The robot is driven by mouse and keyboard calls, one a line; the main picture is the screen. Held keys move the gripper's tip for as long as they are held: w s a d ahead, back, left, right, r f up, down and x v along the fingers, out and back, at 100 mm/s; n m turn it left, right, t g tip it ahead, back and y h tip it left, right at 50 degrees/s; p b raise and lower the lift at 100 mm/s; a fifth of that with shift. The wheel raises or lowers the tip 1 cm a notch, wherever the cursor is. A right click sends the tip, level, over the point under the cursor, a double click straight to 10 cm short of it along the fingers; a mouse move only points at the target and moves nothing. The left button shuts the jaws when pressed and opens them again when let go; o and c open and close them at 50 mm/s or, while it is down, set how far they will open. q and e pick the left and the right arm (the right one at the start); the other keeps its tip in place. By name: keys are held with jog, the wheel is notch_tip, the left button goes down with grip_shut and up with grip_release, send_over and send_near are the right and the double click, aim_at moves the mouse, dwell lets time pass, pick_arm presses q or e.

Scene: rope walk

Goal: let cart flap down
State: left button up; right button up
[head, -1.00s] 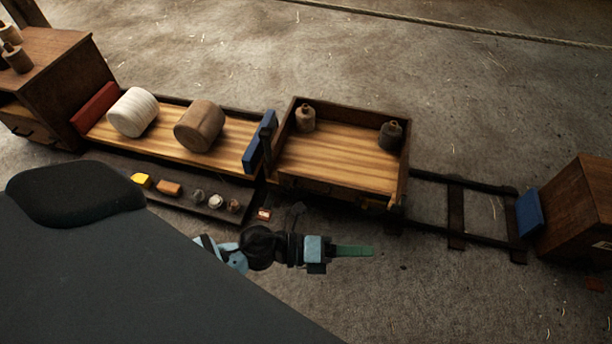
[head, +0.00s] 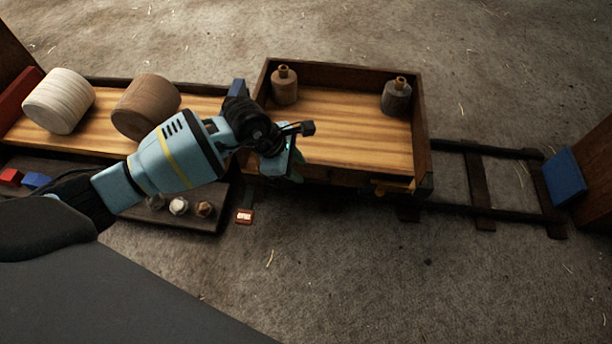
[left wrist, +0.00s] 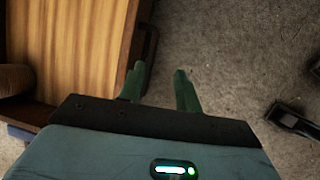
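The cart (head: 340,128) stands on the track in mid-view, with a striped plank floor and dark side walls. Its near side (head: 340,174) shows as a low dark edge; whether this is the flap, and its exact angle, I cannot tell. My left gripper (head: 292,166) is at the near left corner of the cart, partly hidden by its own wrist. In the left wrist view its two green fingers (left wrist: 158,88) are apart with nothing between them. The left finger is close to the cart's dark edge (left wrist: 128,45) and a dark bar on it. My right gripper is out of view.
Two bottles (head: 284,85) (head: 397,96) stand in the cart's back corners. A white drum (head: 58,101) and a brown drum (head: 147,106) lie on the left bed. A blue buffer (head: 564,179) is at the right track end. The near ground is mostly clear.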

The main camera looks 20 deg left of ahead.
aim_at(311, 179)
pick_arm(q)
jog(key=w+f+b, duration=0.1)
jog(key=f, duration=0.1)
jog(key=f+b, duration=0.1)
jog(key=f, duration=0.1)
jog(key=w+f+b, duration=0.1)
jog(key=f, duration=0.1)
jog(key=shift+w+d+f, duration=0.3)
jog(key=shift+d, duration=0.1)
jog(key=shift+w+d+f+b, duration=0.2)
jog(key=shift+f+b, duration=0.35)
jog(key=c, duration=0.7)
grip_shut()
